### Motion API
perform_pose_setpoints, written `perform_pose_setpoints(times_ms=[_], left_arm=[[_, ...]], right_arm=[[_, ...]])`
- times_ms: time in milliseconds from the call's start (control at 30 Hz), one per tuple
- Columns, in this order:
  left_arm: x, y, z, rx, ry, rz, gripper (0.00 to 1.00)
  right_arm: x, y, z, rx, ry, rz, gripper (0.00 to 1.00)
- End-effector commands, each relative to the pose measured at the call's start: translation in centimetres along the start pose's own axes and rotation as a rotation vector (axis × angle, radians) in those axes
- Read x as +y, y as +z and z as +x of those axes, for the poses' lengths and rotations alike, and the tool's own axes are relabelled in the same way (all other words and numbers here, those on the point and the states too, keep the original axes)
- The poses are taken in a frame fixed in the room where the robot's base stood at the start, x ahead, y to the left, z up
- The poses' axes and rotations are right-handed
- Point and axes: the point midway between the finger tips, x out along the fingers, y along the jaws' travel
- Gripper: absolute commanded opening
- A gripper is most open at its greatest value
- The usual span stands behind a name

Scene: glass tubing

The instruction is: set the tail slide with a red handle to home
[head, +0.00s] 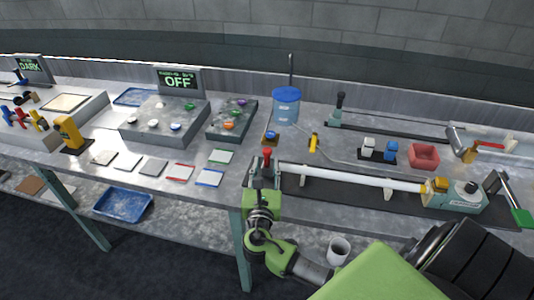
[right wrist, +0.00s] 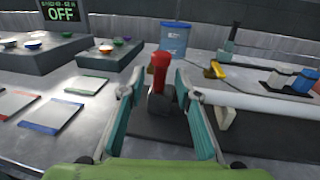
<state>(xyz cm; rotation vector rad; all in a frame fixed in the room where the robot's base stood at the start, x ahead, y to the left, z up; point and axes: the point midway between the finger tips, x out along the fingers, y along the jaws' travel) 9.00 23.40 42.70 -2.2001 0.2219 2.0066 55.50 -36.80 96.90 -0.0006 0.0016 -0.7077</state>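The tail slide's red handle (head: 266,158) stands upright at the left end of the white glass tube (head: 350,178) on the bench. In the right wrist view the red handle (right wrist: 160,70) rises from a dark grey block (right wrist: 161,100). My right gripper (head: 264,172) is at the handle, over the bench's front part. In the right wrist view its two teal fingers (right wrist: 158,88) are spread, one on each side of the handle, with visible gaps. Whether the handle is fully between the fingertips or just beyond them is hard to tell. My left gripper is out of view.
A blue-lidded container (head: 286,106) stands behind the handle. A yellow clip-like piece (head: 314,142), a red tray (head: 424,157) and a green-tipped lever (head: 522,217) are to the right. Flat coloured-edged plates (head: 180,172) lie to the left. A white cup (head: 339,251) is below the bench top.

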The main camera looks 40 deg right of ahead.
Motion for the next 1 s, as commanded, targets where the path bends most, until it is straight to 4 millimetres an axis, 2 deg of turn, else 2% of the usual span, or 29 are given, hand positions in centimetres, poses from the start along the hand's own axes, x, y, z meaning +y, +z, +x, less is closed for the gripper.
perform_pose_setpoints(times_ms=[100,300,667,767,800,1000], left_arm=[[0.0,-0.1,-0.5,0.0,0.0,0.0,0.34],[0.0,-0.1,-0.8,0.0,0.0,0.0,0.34],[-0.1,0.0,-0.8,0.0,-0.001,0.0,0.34],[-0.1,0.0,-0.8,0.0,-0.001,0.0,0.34],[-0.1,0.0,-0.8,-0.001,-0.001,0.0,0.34],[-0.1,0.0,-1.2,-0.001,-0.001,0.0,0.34]], right_arm=[[-0.1,0.2,2.2,-0.002,-0.002,-0.001,0.3],[0.0,0.1,4.2,-0.001,0.0,-0.001,0.3],[0.0,0.0,4.7,0.0,0.001,0.0,0.3],[0.0,0.0,4.6,0.0,0.001,0.0,0.04],[0.0,0.0,4.6,0.0,0.001,0.0,0.0],[-0.1,0.1,4.6,0.001,0.001,-0.001,0.0]])
